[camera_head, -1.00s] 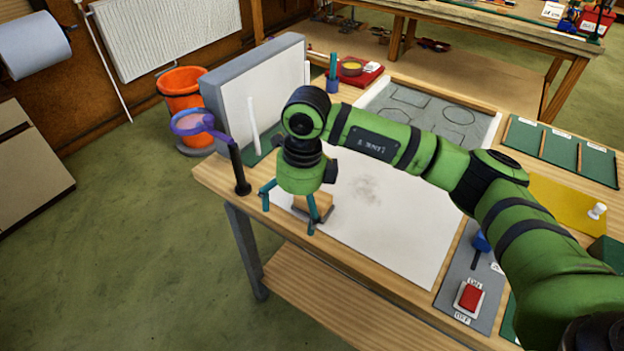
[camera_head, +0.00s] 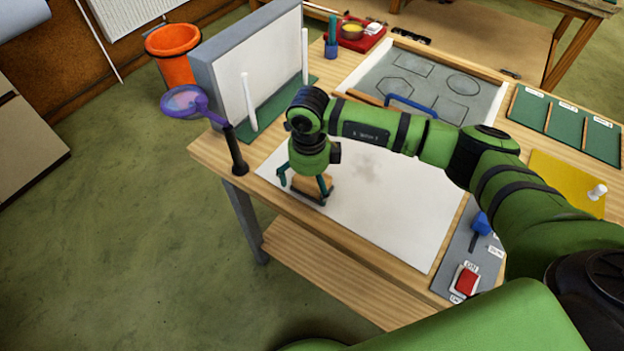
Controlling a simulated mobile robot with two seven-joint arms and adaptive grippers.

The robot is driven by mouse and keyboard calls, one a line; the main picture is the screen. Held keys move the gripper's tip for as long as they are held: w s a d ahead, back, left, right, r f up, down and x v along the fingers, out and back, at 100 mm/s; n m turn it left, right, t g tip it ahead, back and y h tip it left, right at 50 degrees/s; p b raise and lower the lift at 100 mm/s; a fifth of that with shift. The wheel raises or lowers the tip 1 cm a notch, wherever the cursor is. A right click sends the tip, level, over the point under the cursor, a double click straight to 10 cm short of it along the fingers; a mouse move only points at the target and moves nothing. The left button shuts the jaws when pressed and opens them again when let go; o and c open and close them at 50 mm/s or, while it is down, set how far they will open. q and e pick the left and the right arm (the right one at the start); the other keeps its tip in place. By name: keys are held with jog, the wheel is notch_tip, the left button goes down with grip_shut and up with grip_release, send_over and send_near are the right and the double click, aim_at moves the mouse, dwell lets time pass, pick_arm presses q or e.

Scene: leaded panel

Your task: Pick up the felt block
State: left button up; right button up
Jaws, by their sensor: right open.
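The felt block (camera_head: 312,184) is a small tan block on the white sheet, near the sheet's left front edge. My right gripper (camera_head: 303,192) points down over it, with one teal finger on the block's left and one on its right. The fingers are spread. I cannot tell whether either finger touches the block. The gripper body hides part of the block's top and back. My left gripper is not in view.
A purple-rimmed magnifier (camera_head: 185,101) on a black post stands left of the block. Behind are a grey upright panel (camera_head: 212,68) and white rods. A grey switch plate with a red switch (camera_head: 466,281) lies at right. The sheet's middle (camera_head: 385,205) is mostly clear.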

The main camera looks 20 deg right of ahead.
jog(key=c, duration=1.2)
jog(key=shift+c, duration=0.2)
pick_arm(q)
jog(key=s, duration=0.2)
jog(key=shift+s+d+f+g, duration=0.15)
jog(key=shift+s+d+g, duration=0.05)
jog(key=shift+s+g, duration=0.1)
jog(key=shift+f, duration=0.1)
